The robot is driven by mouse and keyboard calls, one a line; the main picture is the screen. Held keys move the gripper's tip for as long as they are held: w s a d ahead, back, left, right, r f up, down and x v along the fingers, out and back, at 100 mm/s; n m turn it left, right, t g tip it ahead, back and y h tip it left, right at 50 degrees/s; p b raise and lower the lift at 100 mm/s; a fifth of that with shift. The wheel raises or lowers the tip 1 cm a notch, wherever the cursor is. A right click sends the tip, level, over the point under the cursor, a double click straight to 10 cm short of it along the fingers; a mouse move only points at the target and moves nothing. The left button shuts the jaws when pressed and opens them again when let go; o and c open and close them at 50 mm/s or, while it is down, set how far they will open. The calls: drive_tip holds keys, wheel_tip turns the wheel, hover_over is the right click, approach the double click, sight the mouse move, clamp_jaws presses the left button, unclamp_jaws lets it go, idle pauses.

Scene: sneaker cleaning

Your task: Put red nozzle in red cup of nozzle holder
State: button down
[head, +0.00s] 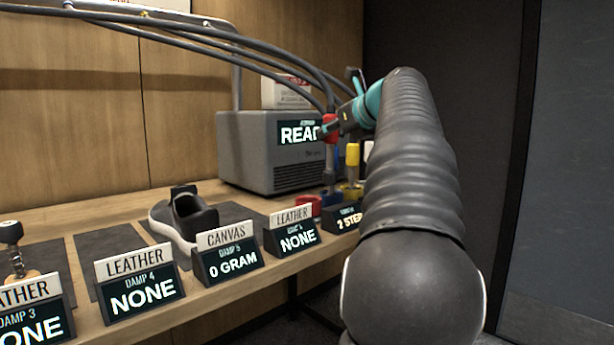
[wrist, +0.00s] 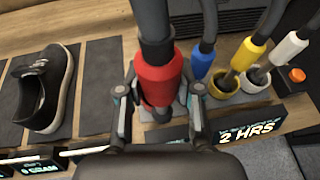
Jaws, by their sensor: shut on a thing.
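My gripper (head: 345,121) is shut on the red nozzle (head: 331,128), which hangs from a dark hose and is held above the bench. In the wrist view the red nozzle (wrist: 160,80) sits between the two fingers of my gripper (wrist: 159,96), its dark tip pointing down. The red cup (head: 308,204) of the nozzle holder stands below the nozzle, at the left end of the row of cups. In the wrist view the red cup is hidden, and I cannot tell the exact alignment of tip and cup.
The blue nozzle (wrist: 203,63), yellow nozzle (wrist: 247,54) and white nozzle (wrist: 289,49) stand close to the right with their hoses. A grey machine (head: 262,150) is behind. A dark shoe (head: 186,216) and sign displays (head: 230,262) line the bench to the left.

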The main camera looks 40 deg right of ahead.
drive_tip(key=w+a+f+b, duration=0.1)
drive_tip(key=w+f+b, duration=0.1)
drive_tip(key=w+f, duration=0.4)
drive_tip(key=shift+w+a+f+b, duration=0.25)
drive_tip(key=shift+w+f+b, duration=0.1)
drive_tip(key=shift+f, duration=0.85)
drive_tip(key=c, duration=0.8)
unclamp_jaws()
drive_tip(key=shift+o, duration=0.2)
wheel_tip(320, 180, up, 5)
hover_over(329, 175)
drive_tip(key=s+a, duration=0.1)
drive_tip(key=s, duration=0.2)
drive_tip(key=shift+s+p, duration=0.2)
drive_tip(key=shift+p, duration=0.15)
